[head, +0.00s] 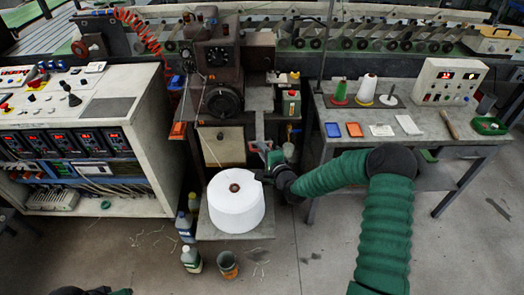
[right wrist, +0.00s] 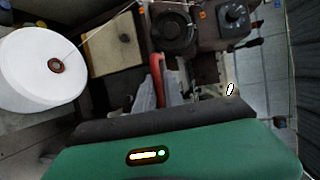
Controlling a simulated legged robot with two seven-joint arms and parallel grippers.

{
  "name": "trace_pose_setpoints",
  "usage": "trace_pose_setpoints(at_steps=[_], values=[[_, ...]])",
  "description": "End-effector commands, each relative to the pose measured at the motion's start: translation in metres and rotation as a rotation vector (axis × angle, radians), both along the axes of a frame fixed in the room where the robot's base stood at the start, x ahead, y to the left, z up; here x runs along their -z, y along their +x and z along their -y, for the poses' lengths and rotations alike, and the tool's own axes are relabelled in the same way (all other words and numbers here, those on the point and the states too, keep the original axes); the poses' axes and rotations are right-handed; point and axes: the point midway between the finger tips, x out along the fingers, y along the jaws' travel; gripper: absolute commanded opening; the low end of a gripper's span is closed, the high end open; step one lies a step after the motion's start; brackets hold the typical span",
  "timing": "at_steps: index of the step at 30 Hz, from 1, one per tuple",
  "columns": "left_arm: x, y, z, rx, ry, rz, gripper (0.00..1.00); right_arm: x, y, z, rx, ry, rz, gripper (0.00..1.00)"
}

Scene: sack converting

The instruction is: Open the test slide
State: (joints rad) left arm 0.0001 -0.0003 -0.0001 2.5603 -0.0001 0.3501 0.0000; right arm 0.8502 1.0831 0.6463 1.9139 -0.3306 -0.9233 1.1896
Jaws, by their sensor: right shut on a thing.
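The sewing machine (head: 212,60) stands at the back centre as a dark brown block with knobs and a black round wheel; the wheel also shows in the right wrist view (right wrist: 172,30). A narrow grey metal strip, which I take for the test slide (head: 259,125), hangs at its right side. My right gripper (head: 262,152) is at the lower end of this strip, shut on it. The exact contact is too small to see. In the right wrist view a red curved part (right wrist: 157,78) lies beside the grey fingers (right wrist: 173,88).
A white thread cone (head: 237,205) stands on a low platform (head: 214,231) just below the right gripper. Bottles (head: 191,258) and a cup (head: 228,264) are on the floor. A control cabinet (head: 85,150) is left, a table (head: 340,108) with spools right. The floor at front right is clear.

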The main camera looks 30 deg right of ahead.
Motion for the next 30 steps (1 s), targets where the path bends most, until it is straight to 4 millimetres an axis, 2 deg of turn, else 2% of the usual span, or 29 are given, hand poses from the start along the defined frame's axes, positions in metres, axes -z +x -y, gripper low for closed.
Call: trace_pose_setpoints(at_steps=[10, 11, 15, 25, 28, 30], values=[[0.0, 0.0, 0.0, 0.0, 0.0, 0.0, 0.0, 0.001, 0.0, -0.005, -0.009, 0.002, -0.005, 0.0], [0.0, 0.0, 0.0, 0.0, 0.0, 0.0, 0.0, 0.001, 0.0, -0.005, -0.009, 0.003, -0.005, 0.14], [0.0, 0.0, 0.0, 0.0, 0.0, 0.0, 0.0, 0.001, 0.0, -0.004, -0.007, 0.001, -0.003, 0.32], [0.0, 0.0, 0.0, 0.0, 0.0, 0.0, 0.0, -0.002, -0.003, -0.002, -0.003, 0.0, 0.001, 0.32], [0.0, 0.0, 0.0, 0.0, 0.0, 0.0, 0.0, -0.004, -0.015, -0.002, -0.003, -0.001, 0.001, 0.32], [0.001, 0.0, 0.0, 0.0, 0.0, 0.0, 0.0, -0.007, -0.029, -0.003, -0.003, -0.001, 0.0, 0.32]])
